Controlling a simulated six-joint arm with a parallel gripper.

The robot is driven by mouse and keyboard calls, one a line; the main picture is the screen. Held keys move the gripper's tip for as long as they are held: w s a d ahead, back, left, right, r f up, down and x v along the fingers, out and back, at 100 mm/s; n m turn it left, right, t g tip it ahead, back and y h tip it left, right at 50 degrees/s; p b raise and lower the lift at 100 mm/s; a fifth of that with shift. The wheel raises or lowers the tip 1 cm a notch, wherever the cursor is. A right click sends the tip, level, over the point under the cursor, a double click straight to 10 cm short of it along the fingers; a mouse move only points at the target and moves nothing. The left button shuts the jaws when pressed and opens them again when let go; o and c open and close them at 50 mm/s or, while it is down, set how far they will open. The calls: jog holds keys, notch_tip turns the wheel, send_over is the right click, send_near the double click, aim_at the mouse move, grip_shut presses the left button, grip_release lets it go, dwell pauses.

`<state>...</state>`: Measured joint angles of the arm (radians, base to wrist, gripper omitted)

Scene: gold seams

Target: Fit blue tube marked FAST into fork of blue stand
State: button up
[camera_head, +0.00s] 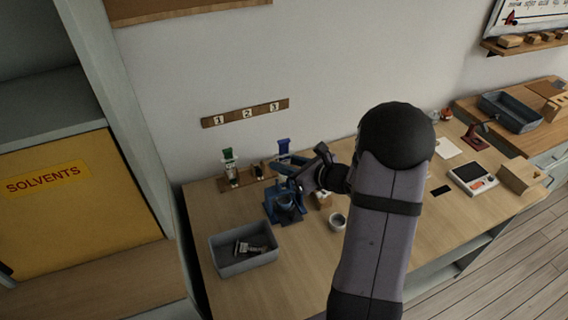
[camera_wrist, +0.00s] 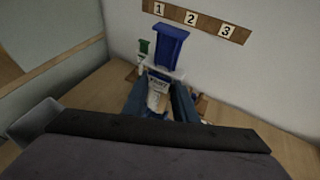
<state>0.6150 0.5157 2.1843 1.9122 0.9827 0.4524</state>
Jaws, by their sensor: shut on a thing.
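A tube with a blue cap (camera_head: 283,146) is upright between the fingers of my gripper (camera_head: 286,169), at the back of the table. In the wrist view its blue cap (camera_wrist: 168,45) rises above my fingers, and dark print, too small to read surely, shows on its pale label (camera_wrist: 158,84). My gripper is shut on this tube. The blue stand (camera_head: 285,207) is on the table just below and in front of my gripper. Its fork is partly hidden by the gripper, and I cannot tell whether the tube touches it.
A green-capped tube (camera_head: 229,161) stands in a wooden rack (camera_head: 240,184) to the left. A grey bin (camera_head: 230,264) with a labelled item in it is at front left. A numbered strip (camera_head: 246,113) is on the wall.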

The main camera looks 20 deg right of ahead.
aim_at(285, 177)
jog(key=shift+f+b, duration=1.45)
jog(key=shift+b, duration=0.45)
dwell(2.5)
dwell(0.3)
jog(key=o, duration=1.1)
jog(key=shift+f+b, duration=0.2)
jog(key=shift+b, duration=0.15)
jog(key=shift+o, duration=0.8)
jog(key=shift+s, duration=0.1)
jog(key=shift+p+v, duration=0.8)
jog(key=shift+v, duration=1.65)
jog(key=shift+r, duration=0.1)
